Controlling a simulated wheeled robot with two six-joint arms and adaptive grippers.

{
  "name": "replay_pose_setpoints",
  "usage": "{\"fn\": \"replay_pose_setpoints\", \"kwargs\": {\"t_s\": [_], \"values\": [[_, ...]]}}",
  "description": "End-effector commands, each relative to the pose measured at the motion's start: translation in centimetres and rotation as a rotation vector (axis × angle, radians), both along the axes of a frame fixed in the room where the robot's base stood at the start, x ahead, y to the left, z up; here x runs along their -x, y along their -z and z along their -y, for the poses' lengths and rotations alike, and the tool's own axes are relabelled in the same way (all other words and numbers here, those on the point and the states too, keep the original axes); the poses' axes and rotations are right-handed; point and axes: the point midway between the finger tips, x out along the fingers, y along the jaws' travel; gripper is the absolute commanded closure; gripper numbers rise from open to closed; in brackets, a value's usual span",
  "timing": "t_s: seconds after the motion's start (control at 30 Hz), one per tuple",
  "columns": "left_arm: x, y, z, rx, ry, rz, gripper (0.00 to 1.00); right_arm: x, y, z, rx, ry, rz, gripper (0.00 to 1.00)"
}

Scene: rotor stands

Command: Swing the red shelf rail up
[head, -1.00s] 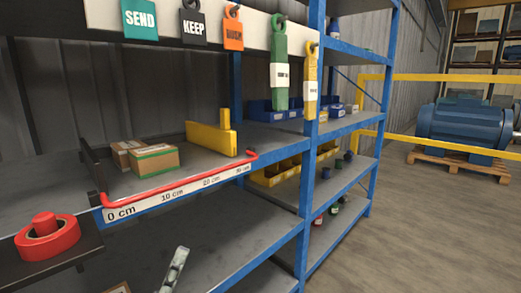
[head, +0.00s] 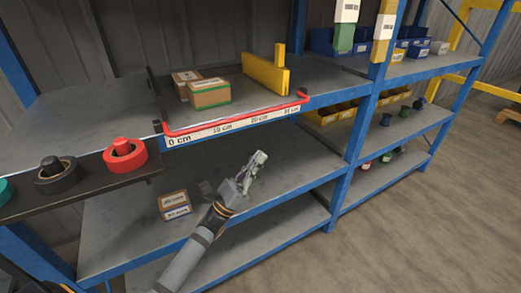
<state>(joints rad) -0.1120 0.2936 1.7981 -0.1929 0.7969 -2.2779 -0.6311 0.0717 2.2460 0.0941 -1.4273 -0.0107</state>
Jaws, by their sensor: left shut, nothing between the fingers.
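The red shelf rail (head: 235,115) runs along the front edge of the upper shelf, just above the white centimetre scale (head: 232,127). Its ends bend back toward the shelf. My left gripper (head: 258,160) is shut and empty, below the rail and in front of the lower shelf, apart from the rail. My right gripper is not in view.
Two cardboard boxes (head: 210,94) and a yellow block (head: 265,74) stand behind the rail. A ledge at left holds red (head: 125,157) and black (head: 57,174) ring-shaped items.

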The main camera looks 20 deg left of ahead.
Motion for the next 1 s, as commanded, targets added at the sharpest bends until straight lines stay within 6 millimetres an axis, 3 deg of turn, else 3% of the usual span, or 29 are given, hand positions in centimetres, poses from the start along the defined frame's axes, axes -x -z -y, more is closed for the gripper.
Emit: {"fn": "replay_pose_setpoints", "kwargs": {"t_s": [0.33, 0.5, 0.7, 1.0], "values": [[-4.5, -5.7, 2.8, 0.004, 0.001, 0.005, 1.00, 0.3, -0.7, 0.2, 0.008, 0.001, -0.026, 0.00], [-4.8, -8.2, 2.7, -0.002, 0.000, 0.003, 1.00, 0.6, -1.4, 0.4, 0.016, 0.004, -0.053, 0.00], [-4.9, -9.4, 2.5, 0.001, 0.000, 0.001, 1.00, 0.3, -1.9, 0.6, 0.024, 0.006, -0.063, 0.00], [-4.9, -9.4, 2.5, 0.001, 0.001, 0.000, 1.00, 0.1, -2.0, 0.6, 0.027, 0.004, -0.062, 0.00]]}}
